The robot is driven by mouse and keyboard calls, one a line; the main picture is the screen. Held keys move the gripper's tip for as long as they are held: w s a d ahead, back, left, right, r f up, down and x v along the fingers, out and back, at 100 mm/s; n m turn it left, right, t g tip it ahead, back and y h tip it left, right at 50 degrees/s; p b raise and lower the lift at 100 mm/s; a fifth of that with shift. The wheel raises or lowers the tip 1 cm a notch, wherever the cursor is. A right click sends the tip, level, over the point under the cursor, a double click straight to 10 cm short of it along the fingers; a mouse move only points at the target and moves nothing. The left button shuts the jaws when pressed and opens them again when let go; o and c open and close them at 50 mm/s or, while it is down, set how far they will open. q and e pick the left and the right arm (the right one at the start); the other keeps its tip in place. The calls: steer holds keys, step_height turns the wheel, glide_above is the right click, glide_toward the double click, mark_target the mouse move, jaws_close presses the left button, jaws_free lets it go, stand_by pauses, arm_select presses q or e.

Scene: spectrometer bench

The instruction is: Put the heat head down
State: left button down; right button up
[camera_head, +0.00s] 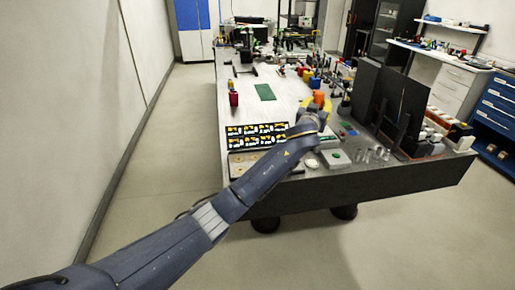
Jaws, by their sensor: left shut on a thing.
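My left arm reaches in from the lower left over the front of the bench. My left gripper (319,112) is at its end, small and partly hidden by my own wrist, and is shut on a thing. An orange and yellow piece (319,98) shows right at the gripper; it looks like the heat head, but its shape is too small to make out. I cannot tell whether it touches the bench top. My right gripper is not in view.
A black case with yellow-marked cells (250,137) lies left of my wrist, with a tan tray (240,165) before it. A white square plate (334,158) and small glass vessels (372,154) stand at the front. Black upright panels (390,98) rise at right. The white top (262,112) is largely clear.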

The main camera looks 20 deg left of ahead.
arm_select(q)
steer(key=w+a+r+y, duration=0.2)
steer(key=a+r, duration=0.1)
steer(key=a, duration=1.2)
steer(key=s+a+f+m+h, duration=0.1)
steer(key=s+a+h, duration=0.2)
steer(key=a, duration=0.5)
steer(key=s+a+f+m+h, duration=0.1)
steer(key=s+a+h, duration=0.15)
steer(key=a, duration=0.65)
steer(key=s+d+f+m+g+h, duration=0.1)
steer(key=s+d+m+g+h, duration=0.1)
steer(key=s+d+m+h, duration=0.15)
steer(key=shift+n, duration=0.45)
steer(key=f, duration=1.9)
steer(key=shift+s+d+f, duration=0.15)
steer(key=shift+d+f, duration=0.05)
steer(key=shift+f, duration=0.15)
steer(key=shift+f, duration=0.2)
steer(key=c, duration=1.1)
jaws_free()
steer(key=shift+o, duration=0.2)
steer(key=shift+r, duration=0.1)
